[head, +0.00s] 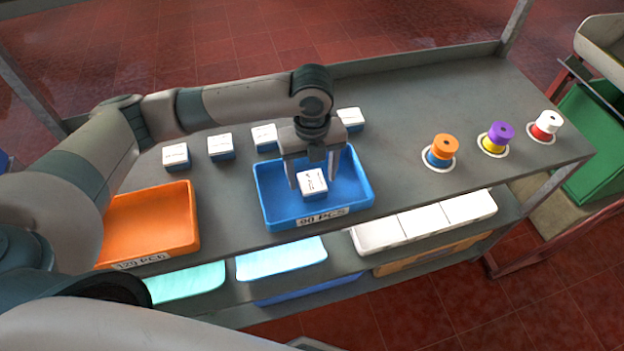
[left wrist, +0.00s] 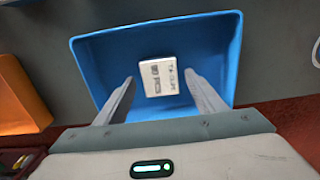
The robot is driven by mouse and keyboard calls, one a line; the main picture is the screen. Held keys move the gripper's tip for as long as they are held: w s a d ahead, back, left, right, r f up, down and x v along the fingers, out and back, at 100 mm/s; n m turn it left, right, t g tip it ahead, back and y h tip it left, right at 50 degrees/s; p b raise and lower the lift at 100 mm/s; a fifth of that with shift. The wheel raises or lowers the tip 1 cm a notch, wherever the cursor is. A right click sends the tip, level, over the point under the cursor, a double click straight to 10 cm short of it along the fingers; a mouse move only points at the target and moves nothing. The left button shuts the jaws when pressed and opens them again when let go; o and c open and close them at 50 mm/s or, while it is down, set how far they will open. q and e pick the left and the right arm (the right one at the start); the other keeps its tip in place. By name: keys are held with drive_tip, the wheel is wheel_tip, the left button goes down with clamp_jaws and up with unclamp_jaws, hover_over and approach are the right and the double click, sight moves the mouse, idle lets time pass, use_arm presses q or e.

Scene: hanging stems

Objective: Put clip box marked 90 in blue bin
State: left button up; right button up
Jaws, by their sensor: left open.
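A clip box with a white top (head: 313,183) is inside the blue bin (head: 357,200), whose front label reads 90 PCS. The box also shows in the left wrist view (left wrist: 160,77), lying on the floor of the blue bin (left wrist: 98,58); its printed number is too small to read surely. My left gripper (head: 311,181) is over the bin with its fingers reaching down on either side of the box. In the left wrist view the fingers (left wrist: 163,85) are spread, with a gap between each finger and the box. My right gripper is not seen.
An orange bin (head: 150,226) stands to the left. Several white-topped boxes, one at the left (head: 175,156), line the table behind the bins. Stacked spools, such as the orange one (head: 446,146), stand at the right. White boxes (head: 424,220) sit on the lower shelf.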

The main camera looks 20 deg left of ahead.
sight(311, 181)
use_arm(q)
wheel_tip(311, 181, up, 10)
drive_tip(key=b, duration=0.2)
drive_tip(key=shift+f, duration=0.25)
drive_tip(key=shift+a, duration=0.1)
idle(0.3)
